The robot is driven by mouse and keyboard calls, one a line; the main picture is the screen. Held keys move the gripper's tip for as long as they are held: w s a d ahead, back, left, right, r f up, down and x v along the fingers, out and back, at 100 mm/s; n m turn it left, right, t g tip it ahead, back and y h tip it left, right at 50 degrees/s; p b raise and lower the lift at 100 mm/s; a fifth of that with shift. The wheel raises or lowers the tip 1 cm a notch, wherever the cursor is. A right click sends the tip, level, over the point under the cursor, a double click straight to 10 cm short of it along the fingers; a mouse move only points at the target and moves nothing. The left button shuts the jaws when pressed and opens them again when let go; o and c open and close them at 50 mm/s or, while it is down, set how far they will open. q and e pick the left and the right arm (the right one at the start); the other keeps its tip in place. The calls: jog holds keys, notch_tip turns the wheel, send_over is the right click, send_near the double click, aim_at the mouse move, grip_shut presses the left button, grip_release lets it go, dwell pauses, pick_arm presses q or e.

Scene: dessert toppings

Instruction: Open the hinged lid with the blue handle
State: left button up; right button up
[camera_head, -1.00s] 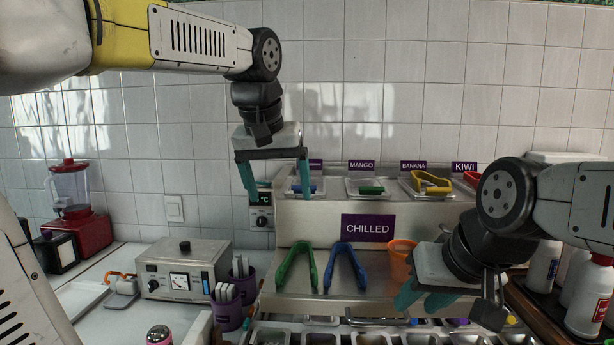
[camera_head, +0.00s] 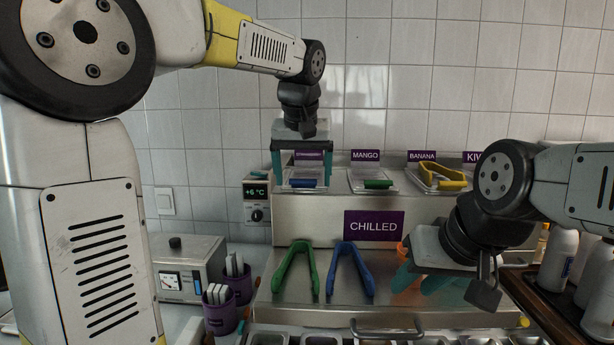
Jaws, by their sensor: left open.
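The lid with the blue handle (camera_head: 303,183) is a clear lid on the leftmost bin of the raised chilled unit, and it lies shut. My left gripper (camera_head: 301,172) points down with its teal fingers open, one on each side of the blue handle as seen from the head. Whether the fingers touch the lid cannot be told.

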pick_arm(q)
jog(key=shift+f, duration=0.15)
grip_shut()
jog(key=shift+w+r, duration=0.2)
jog(key=shift+r, duration=0.45)
jog(key=w+r, duration=0.5)
jog(key=r, duration=0.4)
jog(key=shift+w+r, duration=0.2)
jog(key=shift+w, duration=0.05)
